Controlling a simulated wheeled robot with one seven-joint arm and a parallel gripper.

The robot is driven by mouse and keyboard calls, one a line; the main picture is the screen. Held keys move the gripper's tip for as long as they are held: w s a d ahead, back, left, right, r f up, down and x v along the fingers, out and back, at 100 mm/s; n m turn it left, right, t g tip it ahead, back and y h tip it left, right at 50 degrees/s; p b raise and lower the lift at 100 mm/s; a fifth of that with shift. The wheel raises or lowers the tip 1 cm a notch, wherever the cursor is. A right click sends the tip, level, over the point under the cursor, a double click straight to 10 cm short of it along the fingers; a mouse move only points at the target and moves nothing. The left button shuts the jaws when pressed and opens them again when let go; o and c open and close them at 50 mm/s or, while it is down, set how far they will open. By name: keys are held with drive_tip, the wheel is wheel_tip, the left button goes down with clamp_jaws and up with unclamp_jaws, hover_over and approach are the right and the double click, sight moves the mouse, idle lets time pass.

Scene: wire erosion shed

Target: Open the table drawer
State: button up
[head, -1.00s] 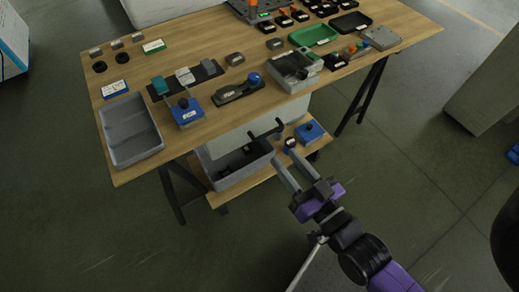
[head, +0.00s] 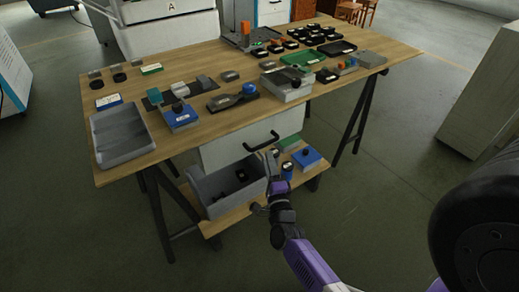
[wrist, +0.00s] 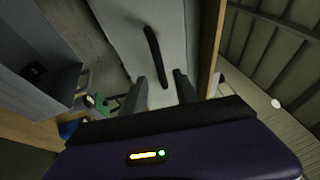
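The table drawer (head: 225,152) has a pale grey front under the tabletop and looks shut. Its black bar handle (head: 262,141) stands out from the front. My gripper (head: 270,160) is just below and in front of the handle. In the wrist view the drawer front (wrist: 120,30) fills the upper middle, and the handle (wrist: 154,52) runs nearly upright there. The two fingers of my gripper (wrist: 161,78) are apart with nothing held. The handle's lower end shows in the gap between them; I cannot tell whether it is within their reach.
The wooden table (head: 205,135) carries a grey tray (head: 122,135), blue boxes and many small parts. On the lower shelf (head: 238,215) stand a grey bin (head: 228,188) and a blue box (head: 307,158), close around my gripper. Trestle legs (head: 160,215) flank it. Floor in front is free.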

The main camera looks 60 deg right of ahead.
sight(264, 145)
drive_tip(key=shift+b+x, duration=0.4)
drive_tip(key=shift+x, duration=3.5)
clamp_jaws()
drive_tip(key=shift+a, duration=0.1)
